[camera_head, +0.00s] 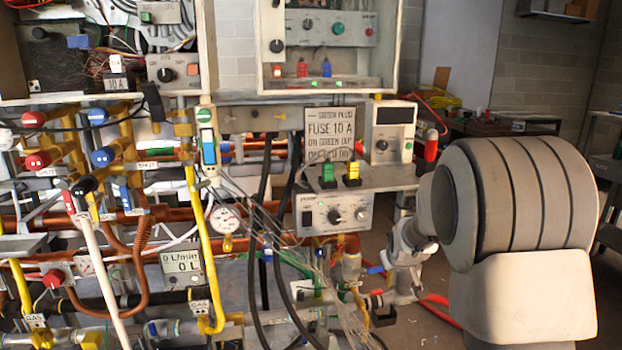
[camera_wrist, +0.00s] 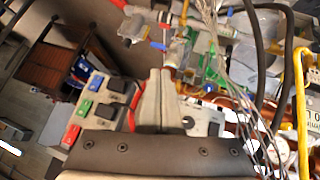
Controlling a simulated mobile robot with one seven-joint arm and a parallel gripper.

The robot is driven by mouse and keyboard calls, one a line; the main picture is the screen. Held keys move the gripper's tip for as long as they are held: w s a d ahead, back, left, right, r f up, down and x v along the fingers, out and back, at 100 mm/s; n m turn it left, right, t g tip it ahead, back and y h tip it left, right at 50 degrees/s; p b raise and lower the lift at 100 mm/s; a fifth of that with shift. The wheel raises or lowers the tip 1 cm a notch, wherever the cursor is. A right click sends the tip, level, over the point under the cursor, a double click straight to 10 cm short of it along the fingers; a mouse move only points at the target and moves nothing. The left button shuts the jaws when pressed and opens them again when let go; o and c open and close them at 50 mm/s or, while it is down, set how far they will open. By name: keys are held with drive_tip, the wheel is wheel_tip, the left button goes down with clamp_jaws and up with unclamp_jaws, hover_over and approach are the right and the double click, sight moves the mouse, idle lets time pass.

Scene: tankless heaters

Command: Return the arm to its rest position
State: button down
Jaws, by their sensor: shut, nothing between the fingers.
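In the wrist view, my gripper (camera_wrist: 161,78) shows at the lower middle, with its pale fingers together and nothing between them. The dark bolted mount of the gripper fills the bottom edge. In the head view, the large rounded links of my arm (camera_head: 520,195) stand at the right, in front of the room behind. My arm reaches left toward the heater panel, and I cannot make out the fingers clearly there. I cannot tell from the wrist view whether the fingertips touch anything.
Close left of my gripper is a box with coloured switches (camera_wrist: 90,104). A grey control box (camera_head: 345,212) with green and yellow plugs, a yellow pipe (camera_head: 197,240) and loose wires stand left of my arm. Open floor (camera_head: 425,325) shows below my arm.

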drive_tip(key=s+a+r+y, duration=0.1)
drive_tip(key=s+a+r, duration=0.1)
drive_tip(key=s+r, duration=0.6)
drive_tip(key=s+a+r+m+g, duration=0.1)
drive_tip(key=s+a+r, duration=0.1)
drive_tip(key=s, duration=1.2)
drive_tip(key=s+a+r+m+g, duration=0.1)
drive_tip(key=s+a+g, duration=0.1)
drive_tip(key=s, duration=1.3)
wheel_tip(320, 180, up, 22)
drive_tip(key=p, duration=2.1)
drive_tip(key=shift+s+f+y, duration=0.25)
drive_tip(key=shift+y, duration=0.05)
